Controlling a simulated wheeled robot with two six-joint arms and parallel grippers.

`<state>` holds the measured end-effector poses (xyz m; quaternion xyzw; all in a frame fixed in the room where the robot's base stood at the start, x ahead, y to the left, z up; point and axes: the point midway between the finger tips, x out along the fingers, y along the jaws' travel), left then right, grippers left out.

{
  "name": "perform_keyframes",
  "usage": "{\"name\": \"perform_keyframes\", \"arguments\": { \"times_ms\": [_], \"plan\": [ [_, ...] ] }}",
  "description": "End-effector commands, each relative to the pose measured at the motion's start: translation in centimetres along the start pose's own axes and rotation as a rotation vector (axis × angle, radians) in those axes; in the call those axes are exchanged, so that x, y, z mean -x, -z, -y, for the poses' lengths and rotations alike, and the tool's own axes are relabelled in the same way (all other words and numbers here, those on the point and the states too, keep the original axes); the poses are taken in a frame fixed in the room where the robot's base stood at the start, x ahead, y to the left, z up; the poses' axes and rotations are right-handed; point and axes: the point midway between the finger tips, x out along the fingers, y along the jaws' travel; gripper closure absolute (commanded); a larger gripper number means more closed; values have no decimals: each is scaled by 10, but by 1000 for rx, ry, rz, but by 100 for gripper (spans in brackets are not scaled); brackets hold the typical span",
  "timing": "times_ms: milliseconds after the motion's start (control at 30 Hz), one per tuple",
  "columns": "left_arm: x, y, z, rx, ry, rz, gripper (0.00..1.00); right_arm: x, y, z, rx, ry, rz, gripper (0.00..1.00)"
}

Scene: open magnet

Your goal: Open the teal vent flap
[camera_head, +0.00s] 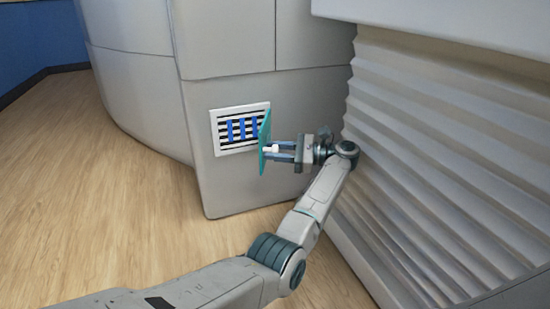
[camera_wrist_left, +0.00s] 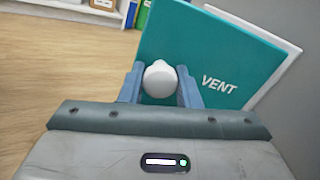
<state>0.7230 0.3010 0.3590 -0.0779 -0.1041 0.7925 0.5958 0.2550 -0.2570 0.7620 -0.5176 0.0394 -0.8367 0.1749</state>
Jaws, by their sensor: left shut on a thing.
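The teal vent flap (camera_head: 264,143) stands swung out from the white vent frame (camera_head: 214,128) on the grey cabinet, about square to the wall, hinged at the frame's right side. The slatted opening with blue bars (camera_head: 243,128) shows to its left. My left gripper (camera_head: 275,148) comes from the right and is shut on the flap's white knob. In the left wrist view the teal flap (camera_wrist_left: 212,50) reads "VENT", and its white round knob (camera_wrist_left: 160,79) sits between the fingers of my left gripper (camera_wrist_left: 160,85). My right gripper is in neither view.
A ribbed light-grey panel (camera_head: 440,130) stands close to the right of my left arm. Wooden floor (camera_head: 80,190) is clear at the left. In the left wrist view a shelf (camera_wrist_left: 75,10) with items stands in the background.

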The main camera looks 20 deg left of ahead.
Motion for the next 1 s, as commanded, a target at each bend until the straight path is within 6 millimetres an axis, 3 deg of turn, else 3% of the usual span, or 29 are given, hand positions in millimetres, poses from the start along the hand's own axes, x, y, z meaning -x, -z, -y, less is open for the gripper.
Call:
{"name": "perform_keyframes", "arguments": {
  "times_ms": [600, 633, 733, 1000],
  "plan": [
    [0, -4, 2, 4, -29, 9, 100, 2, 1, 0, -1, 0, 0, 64],
    [0, -4, 2, 4, -29, 9, 68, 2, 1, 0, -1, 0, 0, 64],
    [0, -4, 2, 4, -29, 9, 49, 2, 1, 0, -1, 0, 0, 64],
    [0, -2, 0, 1, -31, 9, 48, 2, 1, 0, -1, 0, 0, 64]
  ]
}}
